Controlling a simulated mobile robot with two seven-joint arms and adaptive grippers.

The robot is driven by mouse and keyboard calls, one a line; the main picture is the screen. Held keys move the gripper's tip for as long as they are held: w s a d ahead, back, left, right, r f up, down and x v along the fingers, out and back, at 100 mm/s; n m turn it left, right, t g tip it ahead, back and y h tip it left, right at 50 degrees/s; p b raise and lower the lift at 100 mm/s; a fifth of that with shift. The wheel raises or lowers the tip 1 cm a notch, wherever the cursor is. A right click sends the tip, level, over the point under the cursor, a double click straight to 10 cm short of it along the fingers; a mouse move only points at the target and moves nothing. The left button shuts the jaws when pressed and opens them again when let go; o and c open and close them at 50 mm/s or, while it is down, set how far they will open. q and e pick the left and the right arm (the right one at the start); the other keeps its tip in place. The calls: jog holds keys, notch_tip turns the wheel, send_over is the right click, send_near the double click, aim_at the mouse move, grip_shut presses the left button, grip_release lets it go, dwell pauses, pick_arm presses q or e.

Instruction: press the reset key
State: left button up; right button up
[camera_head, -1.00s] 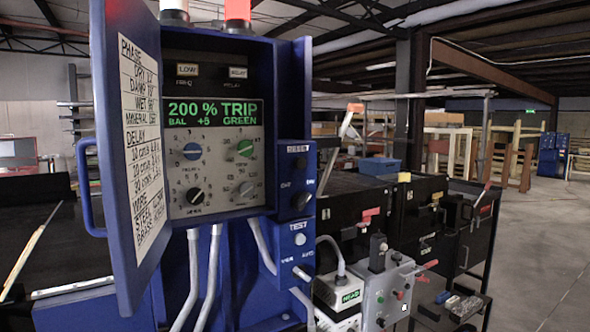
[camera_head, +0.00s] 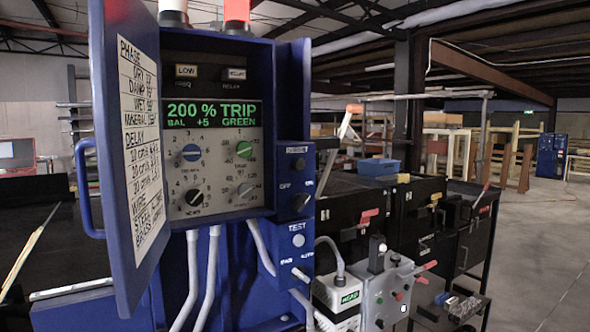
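A blue control cabinet (camera_head: 291,90) stands at the left with its door (camera_head: 110,190) swung open. Its green display (camera_head: 212,113) reads 200 % TRIP, BAL +5, GREEN. Below the display are several round knobs, among them a blue one (camera_head: 191,152) and a green one (camera_head: 243,149). On the cabinet's right side is a small switch box with a small-print label, a round button (camera_head: 299,163) and a black rotary switch (camera_head: 299,203). A pale TEST button (camera_head: 298,240) sits below. I cannot tell from the lettering which one is the reset key. Neither gripper is in view.
A red-and-white lamp pair tops the cabinet, the red lamp (camera_head: 237,12) at right. Grey conduits (camera_head: 205,275) hang below it. A grey box with switches (camera_head: 388,290) and black drawers (camera_head: 420,215) stand to the right. Open floor (camera_head: 545,240) lies at far right.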

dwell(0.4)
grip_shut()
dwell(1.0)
